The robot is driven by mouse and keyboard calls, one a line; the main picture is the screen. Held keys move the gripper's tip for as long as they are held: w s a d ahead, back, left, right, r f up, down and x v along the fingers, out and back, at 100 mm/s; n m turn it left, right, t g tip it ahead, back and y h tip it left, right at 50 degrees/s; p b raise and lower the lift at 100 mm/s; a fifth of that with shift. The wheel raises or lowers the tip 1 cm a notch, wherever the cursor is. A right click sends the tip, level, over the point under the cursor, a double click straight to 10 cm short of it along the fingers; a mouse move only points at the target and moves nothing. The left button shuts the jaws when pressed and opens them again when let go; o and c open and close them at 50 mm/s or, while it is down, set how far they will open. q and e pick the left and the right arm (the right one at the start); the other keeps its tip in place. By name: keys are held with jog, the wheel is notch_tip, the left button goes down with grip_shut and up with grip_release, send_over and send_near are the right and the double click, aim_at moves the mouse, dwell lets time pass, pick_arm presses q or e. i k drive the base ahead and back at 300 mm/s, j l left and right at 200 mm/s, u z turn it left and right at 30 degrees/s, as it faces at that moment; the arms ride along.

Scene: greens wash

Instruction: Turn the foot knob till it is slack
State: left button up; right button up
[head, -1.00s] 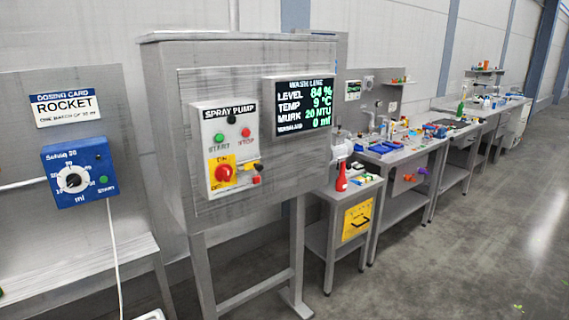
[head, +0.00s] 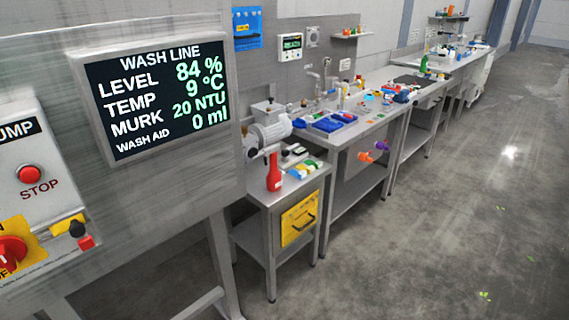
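I cannot make out a foot knob for certain in the head view. A grey motor-like machine (head: 268,132) stands on a small steel side table (head: 262,194), beyond the wash line cabinet. Orange (head: 365,157) and purple (head: 381,146) knob-like parts show at the front of the sink bench (head: 340,140); what they are is too small to tell. Neither of my grippers is in view.
The wash line screen (head: 157,95) and spray pump panel (head: 35,190) fill the near left. A red bottle (head: 274,174) and yellow plate (head: 299,218) are at the side table. More benches run to the back right. The grey floor (head: 430,240) at right is open.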

aim_at(286, 152)
jog(key=i+l+u, duration=0.2)
jog(key=i+l, duration=0.35)
jog(key=i+l+u, duration=0.2)
jog(key=i+l, duration=0.3)
jog(key=l, duration=0.15)
